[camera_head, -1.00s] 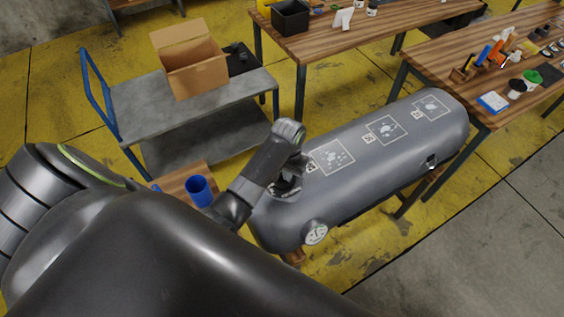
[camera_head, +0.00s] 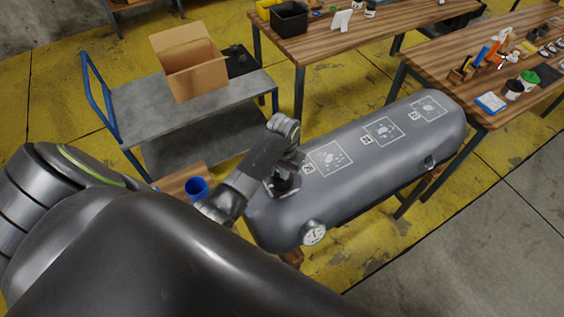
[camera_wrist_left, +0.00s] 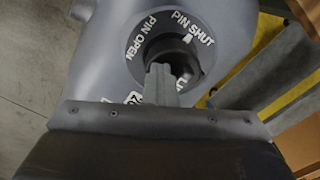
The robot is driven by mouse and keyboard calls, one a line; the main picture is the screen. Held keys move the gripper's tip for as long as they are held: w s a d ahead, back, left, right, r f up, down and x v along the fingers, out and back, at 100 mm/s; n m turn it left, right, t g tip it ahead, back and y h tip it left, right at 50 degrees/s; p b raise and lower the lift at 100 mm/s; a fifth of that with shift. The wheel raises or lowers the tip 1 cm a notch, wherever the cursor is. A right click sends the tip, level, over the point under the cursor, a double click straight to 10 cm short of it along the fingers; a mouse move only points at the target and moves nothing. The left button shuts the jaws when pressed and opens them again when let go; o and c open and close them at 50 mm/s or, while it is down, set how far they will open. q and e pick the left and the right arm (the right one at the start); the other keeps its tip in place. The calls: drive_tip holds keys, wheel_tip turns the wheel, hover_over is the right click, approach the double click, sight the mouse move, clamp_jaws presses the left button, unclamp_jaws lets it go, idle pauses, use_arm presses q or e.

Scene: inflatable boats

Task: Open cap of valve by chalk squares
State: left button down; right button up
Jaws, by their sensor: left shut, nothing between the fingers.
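A grey inflatable tube (camera_head: 350,185) lies on a low stand, with white chalk squares (camera_head: 328,159) along its top. The valve (camera_head: 283,188) is at the tube's near left end, mostly hidden by my left gripper (camera_head: 284,178). In the left wrist view the valve (camera_wrist_left: 148,37) is a dark round recess ringed by the words PIN OPEN and PIN SHUT. A small white mark sits by PIN SHUT. My left gripper (camera_wrist_left: 160,76) is shut and empty, its fingertips over the dark centre of the valve. I cannot tell if they touch it. My right gripper is out of view.
A blue cup (camera_head: 197,188) stands left of the tube. Behind are a grey cart (camera_head: 140,105) with a cardboard box (camera_head: 190,65) and wooden tables (camera_head: 340,45) with tools. Grey floor is free at lower right.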

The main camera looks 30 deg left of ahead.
use_arm(q)
drive_tip(key=shift+w+a+r+y, duration=0.15)
drive_tip(key=shift+w+a+r, duration=0.1)
drive_tip(key=shift+a+r, duration=0.3)
drive_tip(key=shift+w+a+r+y, duration=0.2)
drive_tip(key=shift+a+r, duration=0.1)
drive_tip(key=shift+a, duration=0.45)
drive_tip(key=shift+f, duration=0.1)
drive_tip(key=shift+s, duration=0.1)
drive_tip(key=shift+d, duration=0.1)
drive_tip(key=shift+d+r, duration=0.4)
drive_tip(key=shift+r, duration=0.05)
drive_tip(key=shift+s+d+r, duration=0.35)
drive_tip(key=shift+d+r, duration=0.25)
drive_tip(key=shift+d, duration=0.05)
drive_tip(key=shift+s+d+r, duration=0.3)
drive_tip(key=shift+d+r, duration=0.3)
drive_tip(key=shift+s+d+r, duration=0.35)
drive_tip(key=shift+d+r, duration=0.25)
drive_tip(key=shift+d, duration=0.05)
